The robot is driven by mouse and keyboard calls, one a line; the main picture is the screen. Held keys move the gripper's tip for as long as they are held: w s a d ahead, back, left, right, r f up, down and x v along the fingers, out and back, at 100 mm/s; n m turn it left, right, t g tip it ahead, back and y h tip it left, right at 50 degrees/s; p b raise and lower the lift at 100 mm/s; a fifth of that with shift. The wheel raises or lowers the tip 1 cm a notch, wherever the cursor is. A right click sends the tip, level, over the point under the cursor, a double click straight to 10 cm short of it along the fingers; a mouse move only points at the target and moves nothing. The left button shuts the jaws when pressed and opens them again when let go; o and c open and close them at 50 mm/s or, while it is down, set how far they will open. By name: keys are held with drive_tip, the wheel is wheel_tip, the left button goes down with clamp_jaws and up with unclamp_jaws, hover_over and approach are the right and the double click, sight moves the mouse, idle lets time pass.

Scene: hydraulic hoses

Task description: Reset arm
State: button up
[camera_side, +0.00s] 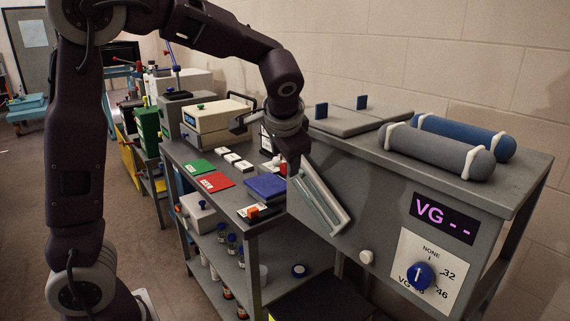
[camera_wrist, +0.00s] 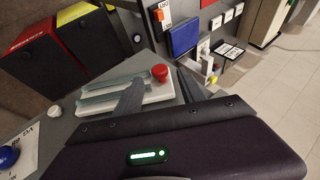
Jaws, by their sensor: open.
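My gripper (camera_side: 295,160) hangs from my arm at the left front edge of the grey machine (camera_side: 405,190), just above a pale panel with long greenish bars (camera_side: 320,198). In the wrist view my gripper (camera_wrist: 160,90) is open, its two dark fingers apart with nothing seen held between them. The panel with two greenish bars (camera_wrist: 115,85) lies beyond the fingers, with a red knob (camera_wrist: 160,73) at its end. I cannot tell whether a finger touches the panel. The machine has a display (camera_side: 442,217) reading "VG --" and a blue dial (camera_side: 418,276) pointing up toward NONE.
A grey cylinder (camera_side: 437,151) and a blue cylinder (camera_side: 465,137) lie on the machine's top. The bench at left carries a green card (camera_side: 197,168), a red card (camera_side: 215,182) and a blue block (camera_side: 265,187). Small bottles stand on its lower shelf. Bins (camera_wrist: 95,45) show in the wrist view.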

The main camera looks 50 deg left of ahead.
drive_tip(key=v, duration=0.3)
drive_tip(key=shift+s+d+r, duration=0.1)
drive_tip(key=shift+r, duration=0.1)
drive_tip(key=s+d+f+h, duration=0.1)
drive_tip(key=s+d+h, duration=0.1)
drive_tip(key=s, duration=0.6)
drive_tip(key=s+d+f+h, duration=0.1)
drive_tip(key=s+d, duration=0.3)
drive_tip(key=s, duration=0.4)
drive_tip(key=s+d+f+n+h, duration=0.1)
drive_tip(key=s+d+h, duration=0.2)
drive_tip(key=s, duration=0.5)
drive_tip(key=shift+d+f+t, duration=0.2)
drive_tip(key=shift+f+t, duration=0.15)
drive_tip(key=shift+t, duration=0.05)
